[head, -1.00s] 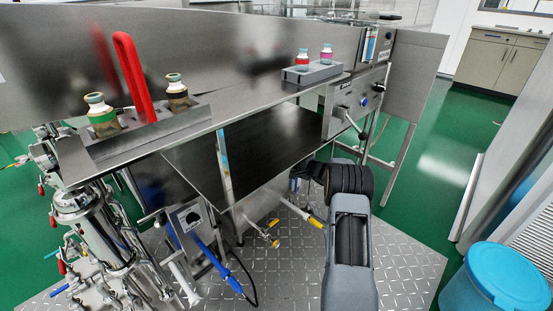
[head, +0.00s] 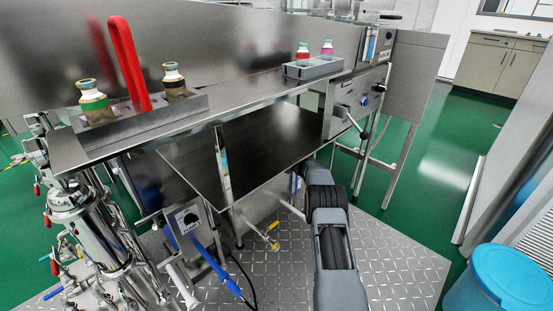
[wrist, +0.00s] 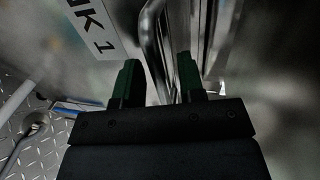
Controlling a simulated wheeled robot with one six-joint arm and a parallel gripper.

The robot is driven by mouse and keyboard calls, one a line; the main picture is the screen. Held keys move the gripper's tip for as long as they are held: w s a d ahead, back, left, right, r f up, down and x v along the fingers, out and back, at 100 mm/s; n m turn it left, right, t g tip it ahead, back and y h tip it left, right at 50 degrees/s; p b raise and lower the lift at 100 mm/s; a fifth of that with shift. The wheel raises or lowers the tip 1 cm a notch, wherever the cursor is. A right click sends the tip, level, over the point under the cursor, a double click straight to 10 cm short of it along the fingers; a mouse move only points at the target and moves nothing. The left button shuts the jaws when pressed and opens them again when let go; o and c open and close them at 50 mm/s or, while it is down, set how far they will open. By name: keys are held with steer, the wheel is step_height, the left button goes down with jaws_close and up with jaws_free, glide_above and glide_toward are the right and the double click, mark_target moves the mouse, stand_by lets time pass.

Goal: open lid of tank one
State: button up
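In the wrist view, a white label (wrist: 93,24) ending in "NK 1" is on a grey metal surface at the upper left. Right of it, a shiny bent metal bar (wrist: 150,38), like a handle, runs down toward the space between my fingers. My gripper (wrist: 158,75) has its two green fingers apart, with the bar appearing between or just beyond them. I cannot tell whether they touch it. In the head view, my arm reaches under the steel bench at the centre right, and my gripper is hidden there. No tank lid can be clearly made out.
The steel bench (head: 240,98) holds a rack (head: 145,128) with two bottles and a red handle, and a grey rack (head: 312,68) with two small bottles. Pipework (head: 95,225) stands at left. A blue bin (head: 505,280) is at lower right. Green floor is clear at right.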

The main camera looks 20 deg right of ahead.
steer(key=shift+c, duration=0.3)
jaws_close()
